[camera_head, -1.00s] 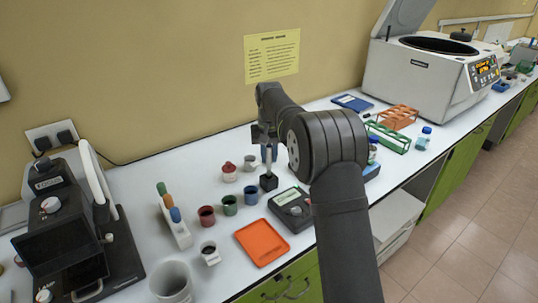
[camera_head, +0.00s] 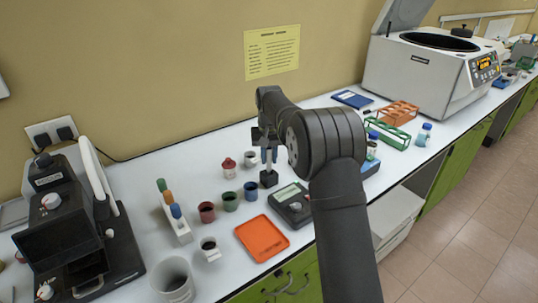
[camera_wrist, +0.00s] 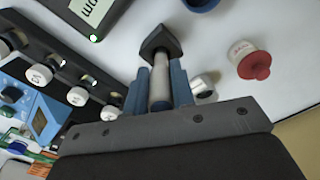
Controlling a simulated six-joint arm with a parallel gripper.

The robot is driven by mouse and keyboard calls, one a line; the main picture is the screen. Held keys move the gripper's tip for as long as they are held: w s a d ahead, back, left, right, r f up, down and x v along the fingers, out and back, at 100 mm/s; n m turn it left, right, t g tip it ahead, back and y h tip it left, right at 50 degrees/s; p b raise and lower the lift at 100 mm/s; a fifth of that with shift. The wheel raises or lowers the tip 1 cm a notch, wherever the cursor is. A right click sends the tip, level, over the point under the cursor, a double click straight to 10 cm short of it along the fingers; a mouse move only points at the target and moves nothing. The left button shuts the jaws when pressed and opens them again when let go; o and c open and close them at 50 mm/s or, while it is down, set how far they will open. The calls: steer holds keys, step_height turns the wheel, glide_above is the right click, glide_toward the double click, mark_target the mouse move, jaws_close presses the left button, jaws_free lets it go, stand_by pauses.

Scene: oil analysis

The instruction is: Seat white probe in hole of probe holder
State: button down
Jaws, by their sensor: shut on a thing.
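My gripper (camera_wrist: 158,76), with two blue fingers, is shut on the white probe (camera_wrist: 160,82), which lies between the fingers. In the wrist view the far end of the probe meets the black probe holder (camera_wrist: 160,38). I cannot tell how deep it sits in the hole. In the head view my gripper (camera_head: 268,155) is directly above the small black probe holder (camera_head: 269,179), and the fingers hide most of the probe. The probe looks roughly upright there.
A grey meter (camera_head: 291,203) stands close right of the holder. A blue cup (camera_head: 251,191), green cup (camera_head: 230,201) and red-capped bottle (camera_head: 229,169) are to the left. An orange tray (camera_head: 262,240) lies in front. In the wrist view a black rack (camera_wrist: 60,75) is at left.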

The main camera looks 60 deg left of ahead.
mark_target(269, 149)
steer(key=shift+f, duration=1.1)
stand_by(0.4)
steer(key=c, duration=0.8)
jaws_free()
steer(key=shift+r, duration=3.5)
steer(key=shift+f, duration=3.5)
steer(key=shift+r, duration=0.1)
